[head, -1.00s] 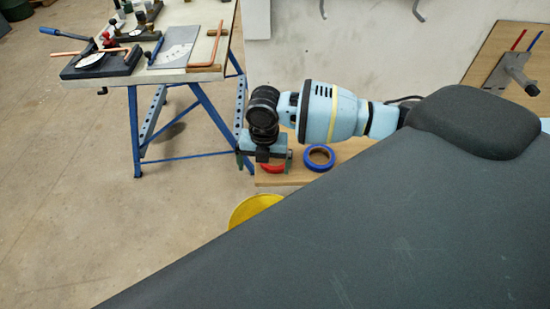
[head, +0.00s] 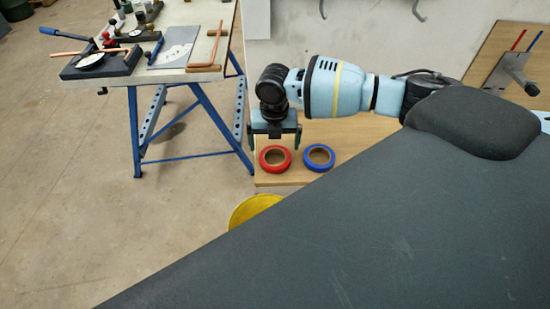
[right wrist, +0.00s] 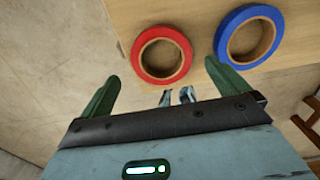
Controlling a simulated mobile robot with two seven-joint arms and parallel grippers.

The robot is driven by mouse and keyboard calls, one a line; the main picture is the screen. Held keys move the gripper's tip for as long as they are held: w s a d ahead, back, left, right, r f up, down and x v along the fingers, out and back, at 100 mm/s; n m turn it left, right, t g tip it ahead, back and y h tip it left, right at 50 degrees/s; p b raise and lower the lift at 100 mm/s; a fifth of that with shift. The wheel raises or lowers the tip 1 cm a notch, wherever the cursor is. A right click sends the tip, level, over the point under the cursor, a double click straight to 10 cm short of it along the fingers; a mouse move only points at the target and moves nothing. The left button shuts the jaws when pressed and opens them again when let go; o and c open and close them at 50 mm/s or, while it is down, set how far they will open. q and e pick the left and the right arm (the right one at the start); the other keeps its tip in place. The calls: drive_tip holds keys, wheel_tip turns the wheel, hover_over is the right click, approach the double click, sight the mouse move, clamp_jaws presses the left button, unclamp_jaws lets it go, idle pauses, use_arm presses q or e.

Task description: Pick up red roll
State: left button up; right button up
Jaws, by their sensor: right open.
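The red roll (head: 275,170) is a ring of tape with a brown core. It lies flat on a wooden board near its left edge. It also shows whole in the right wrist view (right wrist: 160,31). A blue roll (head: 319,168) lies flat just to its right. My right gripper (head: 275,142) is open and empty above the red roll, its green fingers spread to either side. In the right wrist view the fingertips (right wrist: 163,72) point towards the roll, with nothing between them. My left gripper is not in view.
The wooden board (head: 355,135) ends at the left, with floor beyond. A yellow round container (head: 248,208) stands below its front edge, partly hidden. A blue-legged workbench (head: 190,88) with tools stands at the left. A metal bracket (head: 513,72) is at the right.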

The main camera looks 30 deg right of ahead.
sight(275, 162)
wheel_tip(275, 162, down, 5)
drive_tip(key=shift+s, duration=0.15)
drive_tip(key=c, duration=0.8)
drive_tip(key=shift+c, duration=0.2)
drive_tip(key=shift+r, duration=0.1)
drive_tip(key=shift+r, duration=0.45)
wheel_tip(275, 162, up, 3)
drive_tip(key=shift+f, duration=0.2)
drive_tip(key=s+a+r+p, duration=0.1)
drive_tip(key=s, duration=1.5)
drive_tip(key=shift+r, duration=0.2)
